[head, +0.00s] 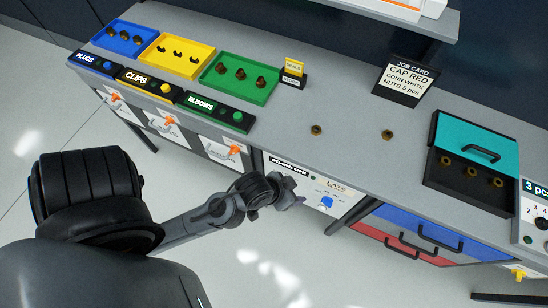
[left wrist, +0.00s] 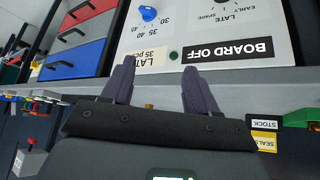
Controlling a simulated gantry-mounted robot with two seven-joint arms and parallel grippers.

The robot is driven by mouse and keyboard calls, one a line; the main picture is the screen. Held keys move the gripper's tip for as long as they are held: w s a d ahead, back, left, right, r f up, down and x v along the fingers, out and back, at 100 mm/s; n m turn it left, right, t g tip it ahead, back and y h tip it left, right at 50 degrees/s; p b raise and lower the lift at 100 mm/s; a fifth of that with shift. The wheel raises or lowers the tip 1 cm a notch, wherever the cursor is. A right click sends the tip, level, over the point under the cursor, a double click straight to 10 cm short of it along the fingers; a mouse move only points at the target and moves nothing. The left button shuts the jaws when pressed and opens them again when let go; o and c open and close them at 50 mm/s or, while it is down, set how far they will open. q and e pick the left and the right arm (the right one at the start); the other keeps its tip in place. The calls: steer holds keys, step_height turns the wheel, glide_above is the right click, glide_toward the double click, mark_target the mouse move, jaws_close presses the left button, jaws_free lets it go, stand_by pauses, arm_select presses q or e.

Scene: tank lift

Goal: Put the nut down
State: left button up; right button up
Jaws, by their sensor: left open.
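Two brass nuts stand apart on the bare grey bench top, a left one (head: 316,129) and a right one (head: 387,134). Several more brass pieces (head: 471,171) sit in a row in the black tray part of the teal-lidded box (head: 437,168). My left gripper (head: 292,201) is in front of the bench's front edge, by the control panel, apart from the nuts. In the left wrist view its two fingers (left wrist: 159,78) are spread with nothing held between them. A small brass bit (left wrist: 149,106) shows beyond the finger base, mostly hidden. My right gripper is out of view.
Blue (head: 124,37), yellow (head: 177,54) and green (head: 239,76) trays hold parts at the bench's back left. A job card (head: 404,80) stands at the back. The panel (head: 325,193) has a blue knob; blue and red drawers (head: 412,232) are right of it. Mid-bench is mostly clear.

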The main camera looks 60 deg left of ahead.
arm_select(q)
steer(key=shift+o, duration=0.5)
steer(key=s+m+g, duration=0.2)
steer(key=s+g, duration=0.1)
steer(key=s, duration=0.3)
steer(key=shift+s, duration=0.25)
